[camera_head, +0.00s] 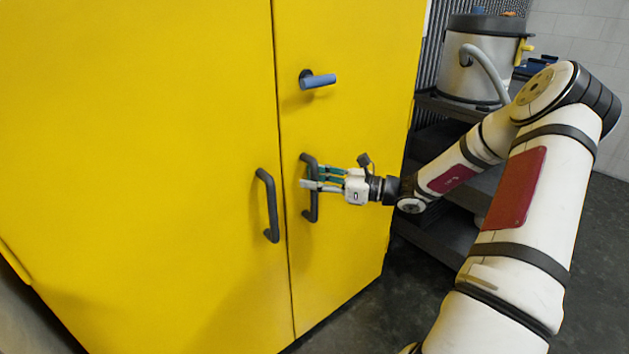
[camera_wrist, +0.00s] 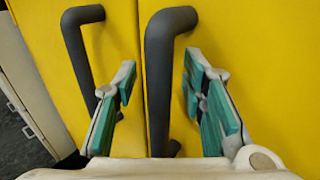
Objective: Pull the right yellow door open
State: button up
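The right yellow door (camera_head: 350,115) is shut, level with the left yellow door (camera_head: 140,150), with a narrow seam between them. Its dark bar handle (camera_head: 312,190) stands upright near the seam; in the wrist view the handle (camera_wrist: 160,80) lies between my two fingers. My gripper (camera_head: 310,183) is at the handle's middle in the head view. In the wrist view my gripper (camera_wrist: 158,100) is open, with teal pads on either side of the handle and visible gaps. The left door's handle (camera_head: 268,205) is outside my fingers, to the left; it also shows in the wrist view (camera_wrist: 82,50).
A blue-grey lever (camera_head: 318,81) sticks out of the right door above the handle. A dark shelf cart (camera_head: 440,150) with a metal canister (camera_head: 470,75) stands right of the cabinet, behind my arm. Dark floor (camera_head: 345,325) shows at the cabinet's foot.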

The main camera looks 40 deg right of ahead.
grip_shut()
